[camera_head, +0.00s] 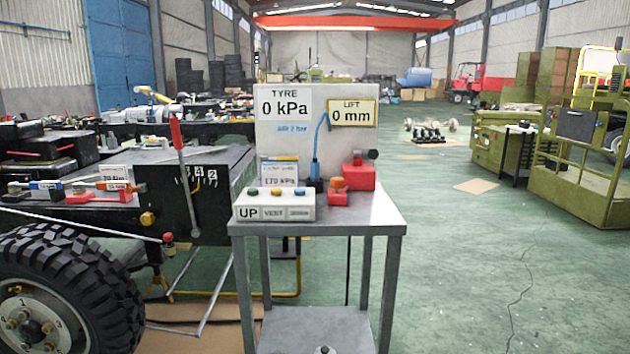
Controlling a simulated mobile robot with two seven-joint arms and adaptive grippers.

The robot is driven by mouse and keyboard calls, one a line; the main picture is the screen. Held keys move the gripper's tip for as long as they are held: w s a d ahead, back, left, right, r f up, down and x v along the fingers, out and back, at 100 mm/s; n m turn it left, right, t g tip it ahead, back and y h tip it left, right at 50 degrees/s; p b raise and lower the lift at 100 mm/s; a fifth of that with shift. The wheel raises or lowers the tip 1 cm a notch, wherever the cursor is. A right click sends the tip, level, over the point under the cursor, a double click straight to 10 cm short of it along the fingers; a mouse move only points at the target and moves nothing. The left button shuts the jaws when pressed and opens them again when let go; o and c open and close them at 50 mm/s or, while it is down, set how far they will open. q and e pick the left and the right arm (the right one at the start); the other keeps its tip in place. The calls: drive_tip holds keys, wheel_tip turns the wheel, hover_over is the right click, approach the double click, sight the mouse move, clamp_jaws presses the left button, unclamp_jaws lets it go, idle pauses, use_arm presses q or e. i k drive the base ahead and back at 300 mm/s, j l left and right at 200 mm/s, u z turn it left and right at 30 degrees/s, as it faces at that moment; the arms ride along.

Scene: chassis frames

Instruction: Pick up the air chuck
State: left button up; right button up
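A small dark upright piece (315,185) with a blue hose rising from it stands on the grey metal cart (365,216); it looks like the air chuck, though it is too small to be sure. It is between a small card reading 170 kPa (279,176) and a red block with a dark knob (358,174). The blue hose loops up in front of the pale panel (285,134), which reads TYRE 0 kPa and LIFT 0 mm. Neither of my grippers is in view.
Left are a chassis bench (110,215) with tools, a red-handled lever (178,140) and a big tyre (95,285).

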sight(314, 164)
drive_tip(key=u, duration=1.45)
drive_tip(key=i+j+z, duration=0.3)
drive_tip(key=i, duration=0.2)
drive_tip(key=i+j+z, duration=0.3)
drive_tip(key=i, duration=0.2)
